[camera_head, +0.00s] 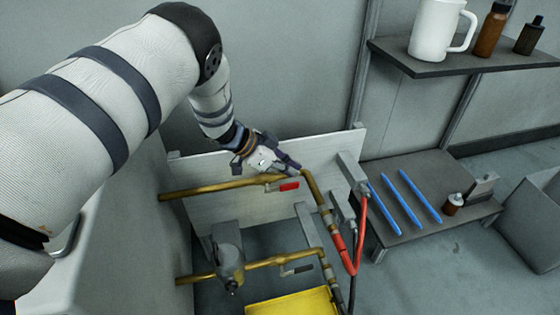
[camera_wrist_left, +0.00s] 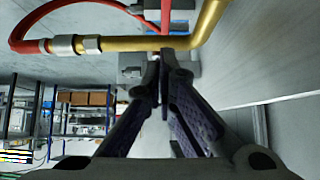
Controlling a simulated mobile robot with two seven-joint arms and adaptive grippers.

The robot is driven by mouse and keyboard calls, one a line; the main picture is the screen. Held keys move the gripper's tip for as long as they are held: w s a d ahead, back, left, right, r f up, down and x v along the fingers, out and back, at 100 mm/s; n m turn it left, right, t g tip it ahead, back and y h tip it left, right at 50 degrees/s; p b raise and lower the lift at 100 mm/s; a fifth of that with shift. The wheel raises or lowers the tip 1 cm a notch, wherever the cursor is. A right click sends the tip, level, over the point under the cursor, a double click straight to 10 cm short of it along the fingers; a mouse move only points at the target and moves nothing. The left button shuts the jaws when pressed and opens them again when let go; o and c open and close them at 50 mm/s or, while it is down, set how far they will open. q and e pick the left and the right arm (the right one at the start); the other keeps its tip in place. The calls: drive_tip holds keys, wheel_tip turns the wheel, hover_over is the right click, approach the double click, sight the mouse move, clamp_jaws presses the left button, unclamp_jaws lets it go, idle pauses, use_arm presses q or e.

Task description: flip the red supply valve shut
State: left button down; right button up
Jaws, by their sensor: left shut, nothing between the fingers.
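The red valve handle (camera_head: 289,187) sits just below the upper brass pipe (camera_head: 220,187), near the pipe's right-hand bend. The handle lies roughly along the pipe. My left gripper (camera_head: 296,170) is shut and empty, with its fingertips just above the pipe near the bend, above the handle. In the left wrist view the shut fingertips (camera_wrist_left: 164,56) are close to a brass pipe (camera_wrist_left: 130,44); I cannot tell whether they touch it. The red handle cannot be made out for certain in that view. My right gripper is not in view.
A pale board (camera_head: 230,210) stands behind the pipes. A lower brass pipe (camera_head: 265,263) carries a grey handle (camera_head: 297,271). A red hose (camera_head: 361,235) hangs at right, beside a low shelf (camera_head: 405,228) with blue rods. A yellow tray (camera_head: 290,304) lies below.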

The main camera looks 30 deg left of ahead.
sight(289, 187)
use_arm(q)
wheel_tip(289, 187, down, 2)
drive_tip(key=shift+f, duration=0.2)
idle(0.4)
drive_tip(key=shift+w+f+g+y, duration=0.15)
drive_tip(key=shift+f+g+y, duration=0.05)
drive_tip(key=shift+g+y, duration=0.1)
